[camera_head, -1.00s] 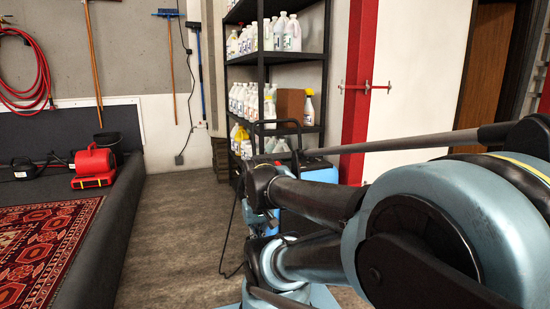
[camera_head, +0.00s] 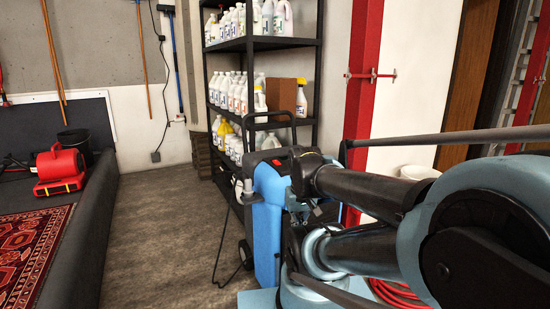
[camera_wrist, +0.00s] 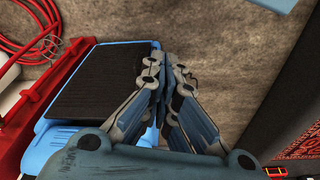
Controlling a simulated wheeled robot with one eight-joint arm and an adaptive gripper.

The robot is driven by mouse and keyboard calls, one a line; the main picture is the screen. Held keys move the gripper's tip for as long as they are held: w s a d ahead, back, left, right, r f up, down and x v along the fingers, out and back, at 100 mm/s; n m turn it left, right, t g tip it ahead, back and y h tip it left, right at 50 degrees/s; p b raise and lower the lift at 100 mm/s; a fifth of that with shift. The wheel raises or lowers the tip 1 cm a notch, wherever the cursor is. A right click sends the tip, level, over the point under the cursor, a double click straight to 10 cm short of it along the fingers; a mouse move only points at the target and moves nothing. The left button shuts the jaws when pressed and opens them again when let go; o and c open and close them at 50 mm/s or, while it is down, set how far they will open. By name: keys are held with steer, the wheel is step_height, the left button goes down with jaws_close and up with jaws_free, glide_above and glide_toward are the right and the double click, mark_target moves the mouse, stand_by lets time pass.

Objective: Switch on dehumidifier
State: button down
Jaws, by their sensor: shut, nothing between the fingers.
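The dehumidifier (camera_head: 267,215), a blue upright machine with a black handle and a wheel, stands in front of the shelf in the head view. My arm covers its right side. A small red spot (camera_head: 277,163) shows near its top; I cannot tell whether it is the switch. In the wrist view, a blue body with a dark ribbed panel (camera_wrist: 100,82), apparently the dehumidifier, lies left of my gripper (camera_wrist: 164,68). The fingers are together and empty, close to the panel's right edge. I cannot tell whether they touch it.
A black shelf (camera_head: 262,44) with several bottles stands behind the dehumidifier. A red post (camera_head: 362,70) rises to its right. A red blower (camera_head: 60,170) and a patterned rug (camera_head: 35,240) lie at left. A red hose (camera_wrist: 25,45) is coiled at upper left in the wrist view. Floor (camera_head: 165,220) at left is clear.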

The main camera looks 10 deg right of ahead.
steer(key=shift+r, duration=0.1)
step_height(320, 180, up, 22)
steer(key=n, duration=2.1)
glide_above(277, 163)
steer(key=a, duration=0.1)
steer(key=shift+g, duration=0.3)
steer(key=f, duration=0.4)
steer(key=w+f, duration=0.1)
steer(key=f, duration=0.8)
steer(key=shift+w+a+f, duration=0.25)
steer(key=shift+a, duration=0.1)
steer(key=shift+w+f, duration=0.1)
